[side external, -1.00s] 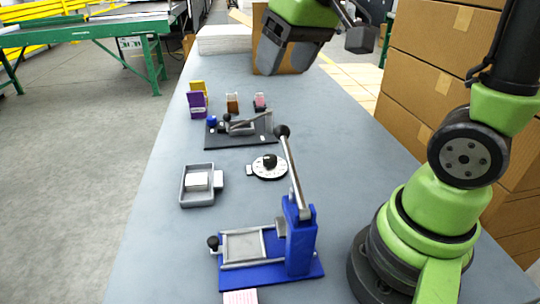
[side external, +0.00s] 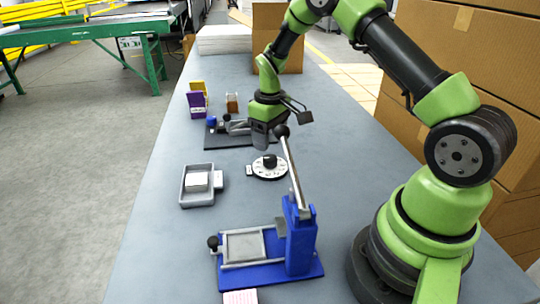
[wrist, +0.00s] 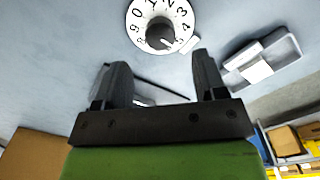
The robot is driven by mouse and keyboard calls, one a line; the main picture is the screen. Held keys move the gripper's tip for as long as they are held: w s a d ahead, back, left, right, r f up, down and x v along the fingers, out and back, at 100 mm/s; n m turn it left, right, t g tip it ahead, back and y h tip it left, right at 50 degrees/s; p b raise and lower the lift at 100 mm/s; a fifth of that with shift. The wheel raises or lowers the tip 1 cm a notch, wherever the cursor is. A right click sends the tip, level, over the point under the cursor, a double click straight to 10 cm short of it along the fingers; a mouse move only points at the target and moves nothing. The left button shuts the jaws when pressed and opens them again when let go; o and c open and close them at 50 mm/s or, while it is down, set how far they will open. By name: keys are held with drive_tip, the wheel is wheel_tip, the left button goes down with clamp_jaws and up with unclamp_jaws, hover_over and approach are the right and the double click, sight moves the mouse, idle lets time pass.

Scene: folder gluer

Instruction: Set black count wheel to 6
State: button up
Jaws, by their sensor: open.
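The count wheel (side external: 270,167) is a white numbered dial with a black knob on top, lying flat on the table. In the wrist view the wheel (wrist: 147,12) is cut by the top edge, with digits around its rim. A small pale tab (wrist: 190,45) sits at its rim, near the digits 4 and 5; the exact reading is unclear. My gripper (side external: 262,143) is above the table, just behind the wheel in the side view, and apart from it. In the wrist view my gripper (wrist: 160,75) shows two spread fingers with nothing held between them.
A blue lever press (side external: 301,240) stands in front, its raised lever near the wheel. A black-based clamp fixture (side external: 215,139) lies behind, partly hidden by my gripper. A grey tray (side external: 186,198) with a white block sits left. Purple and yellow holders (side external: 197,104) stand farther back.

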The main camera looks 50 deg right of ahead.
sight(270, 157)
wheel_tip(270, 157, down, 6)
drive_tip(key=shift+f, duration=0.1)
drive_tip(key=c, duration=0.9)
drive_tip(key=shift+m, duration=0.4)
drive_tip(key=m, duration=0.6)
drive_tip(key=shift+s, duration=0.1)
idle(0.4)
drive_tip(key=o, duration=0.9)
